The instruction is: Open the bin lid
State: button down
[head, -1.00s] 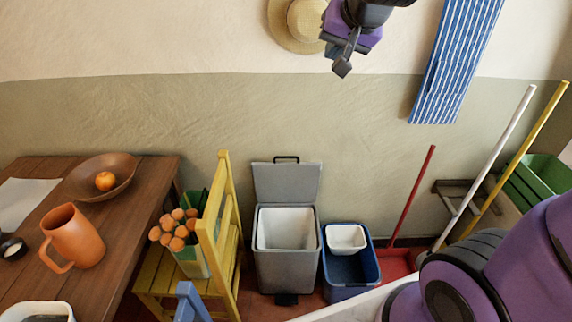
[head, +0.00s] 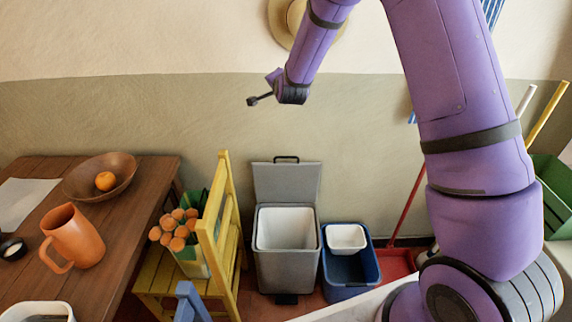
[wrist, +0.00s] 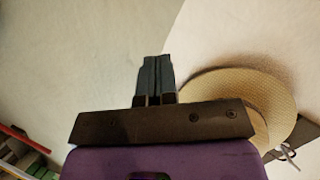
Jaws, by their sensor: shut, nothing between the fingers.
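The grey bin (head: 285,268) stands on the floor against the wall, between the yellow chair and a blue bin. Its lid (head: 287,183) is upright at the back, leaning near the wall, with a black handle on its top edge. The white inner bucket shows in the open mouth. My gripper (head: 252,101) is high above and a little left of the bin, in front of the wall, touching nothing. In the wrist view my gripper (wrist: 155,78) has its two fingers together with nothing between them.
A yellow chair (head: 225,230) holding a box of orange-ended rolls stands left of the bin. A blue bin (head: 350,270) with a white tub stands right. A wooden table (head: 110,245) is at left. A straw hat (wrist: 235,95) hangs on the wall.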

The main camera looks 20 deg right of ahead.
jog(key=w+f+m+t+h, duration=0.3)
jog(key=f+m, duration=0.2)
jog(key=f, duration=1.6)
jog(key=s+f+m+t+h, duration=0.1)
jog(key=s+f, duration=0.4)
jog(key=f, duration=0.5)
jog(key=s+f+m+t+h, duration=0.1)
jog(key=s+f+m+t, duration=0.1)
jog(key=s+f, duration=0.4)
notch_tip(320, 180, down, 4)
jog(key=shift+d+m+h, duration=0.25)
jog(key=shift+m+h, duration=0.05)
send_near(286, 163)
jog(key=w+r, duration=0.1)
jog(key=w, duration=0.1)
jog(key=w+d+r, duration=0.1)
jog(key=w+r, duration=0.1)
jog(key=w+d+r, duration=0.1)
jog(key=w+r, duration=0.1)
jog(key=shift+w+r, duration=0.1)
jog(key=shift+r, duration=0.1)
